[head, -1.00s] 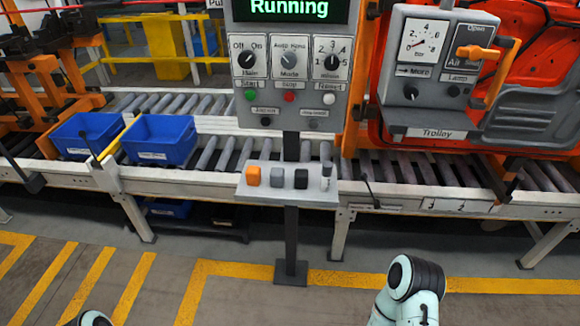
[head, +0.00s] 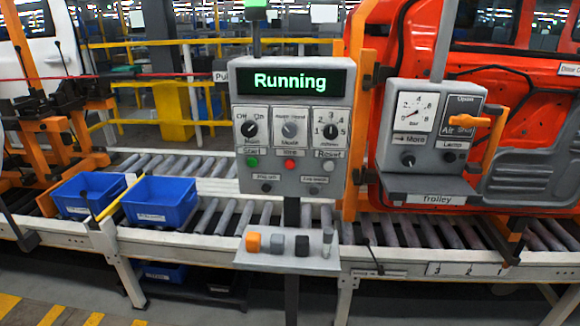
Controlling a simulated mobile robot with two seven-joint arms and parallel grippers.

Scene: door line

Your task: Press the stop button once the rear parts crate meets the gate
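The control panel (head: 291,138) stands in the middle, its screen reading "Running". The red stop button (head: 290,164) sits on it between the green start button (head: 252,162) and the grey reset button (head: 328,165). Two blue crates sit on the roller conveyor at the left: a left crate (head: 78,208) and a right crate (head: 160,216). A yellow bar (head: 111,197), perhaps the gate, runs slantwise between them. It appears close to both crates; I cannot tell whether either touches it. Which crate is the rear one is unclear. Neither gripper is in view.
A small shelf (head: 285,262) below the panel holds orange, grey and black blocks. A trolley box (head: 437,130) with a gauge and orange handle stands at the right before an orange door (head: 545,130). Another blue crate (head: 163,272) lies below the conveyor.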

